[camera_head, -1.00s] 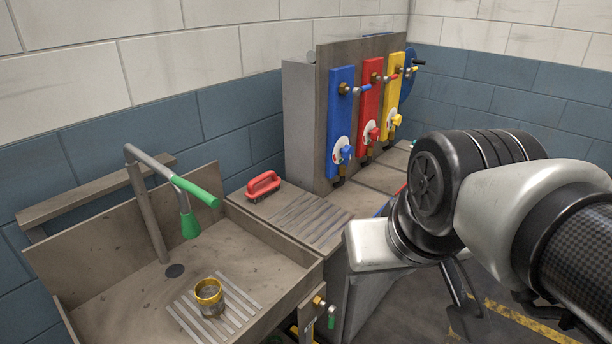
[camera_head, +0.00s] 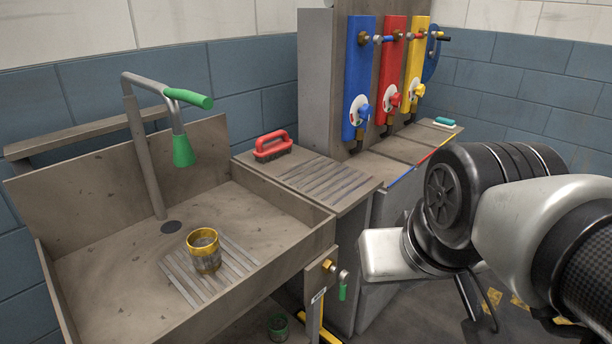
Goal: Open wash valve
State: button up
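A small brass valve (camera_head: 329,265) with a hanging green handle (camera_head: 343,290) sits on the right front side of the sink (camera_head: 90,318). The sink's bent grey tap (camera_head: 146,150) has a green lever (camera_head: 190,98) and a green nozzle (camera_head: 183,151). I cannot tell from labels which one is the wash valve. My gripper (camera_head: 478,304) is low at the right, mostly hidden behind my own arm. Only thin dark parts of it show, to the right of the brass valve and apart from it. Its opening cannot be made out.
A yellow-rimmed cup (camera_head: 204,252) stands on the sink's slats. A red-handled brush (camera_head: 271,146) lies on the ribbed counter (camera_head: 328,182). Blue (camera_head: 356,80), red (camera_head: 391,70) and yellow (camera_head: 416,65) valve panels stand behind. A green cup (camera_head: 278,328) is on the floor.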

aim_at(343, 277)
jog(key=l+u, duration=0.45)
jog(key=i+l, duration=0.1)
jog(key=i, duration=0.2)
jog(key=k, duration=0.25)
jog(key=i+l+u, duration=0.25)
jog(key=l+u, duration=0.25)
jog(key=l, duration=0.25)
jog(key=i+l, duration=0.15)
jog(key=l, duration=0.15)
jog(key=k+z, duration=0.05)
